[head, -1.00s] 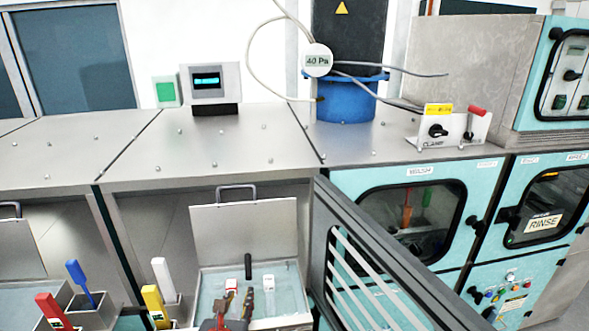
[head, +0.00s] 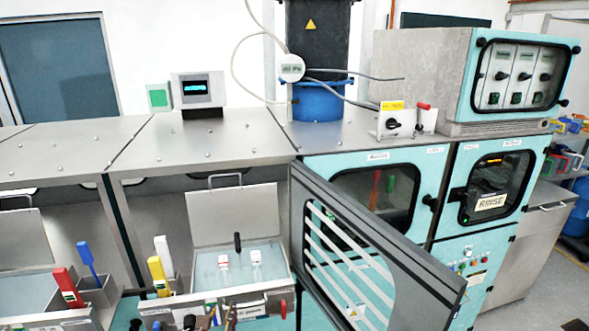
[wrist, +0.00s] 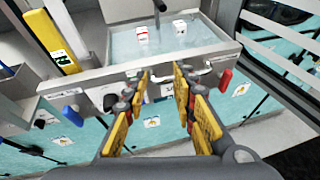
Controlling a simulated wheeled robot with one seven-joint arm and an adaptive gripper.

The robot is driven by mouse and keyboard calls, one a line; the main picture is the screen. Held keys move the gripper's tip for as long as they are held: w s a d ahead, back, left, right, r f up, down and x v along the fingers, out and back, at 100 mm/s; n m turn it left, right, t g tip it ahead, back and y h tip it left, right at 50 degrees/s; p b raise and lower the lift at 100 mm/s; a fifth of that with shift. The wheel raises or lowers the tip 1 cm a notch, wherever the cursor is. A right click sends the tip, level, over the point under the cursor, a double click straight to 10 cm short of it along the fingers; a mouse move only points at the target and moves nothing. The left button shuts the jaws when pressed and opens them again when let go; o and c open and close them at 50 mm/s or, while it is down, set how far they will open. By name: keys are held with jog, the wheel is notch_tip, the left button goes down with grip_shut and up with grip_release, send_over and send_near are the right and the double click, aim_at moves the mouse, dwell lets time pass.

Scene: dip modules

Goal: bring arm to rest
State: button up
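My gripper (wrist: 163,84) shows in the wrist view with its two yellow-padded fingers apart and nothing between them. It is in front of a tank (wrist: 100,75) with an open lid.
A grey slatted door (head: 375,255) stands open to the right of the tank. Yellow (head: 157,272), white, red (head: 67,285) and blue handles stand left of it. The rinse cabinet (head: 490,200) is further right, with open floor (head: 555,285) beyond.

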jog(key=s+d+f+m+g+b, duration=0.25)
jog(key=s+d+m, duration=0.35)
jog(key=d+m, duration=0.35)
jog(key=s+d+f+m+g+b, duration=0.2)
jog(key=s+d+m+g+b, duration=0.15)
jog(key=s+d+m, duration=0.45)
jog(key=s+d+f+m+g+b, duration=0.2)
jog(key=s+d+f+m+g, duration=0.15)
jog(key=d+m, duration=0.8)
jog(key=s+d+r+m+t+b, duration=0.1)
jog(key=d+r+m+b, duration=0.2)
jog(key=d+m, duration=0.4)
jog(key=shift+d+r+b, duration=0.15)
jog(key=shift+b, duration=0.5)
jog(key=shift+t, duration=0.25)
dwell(3.5)
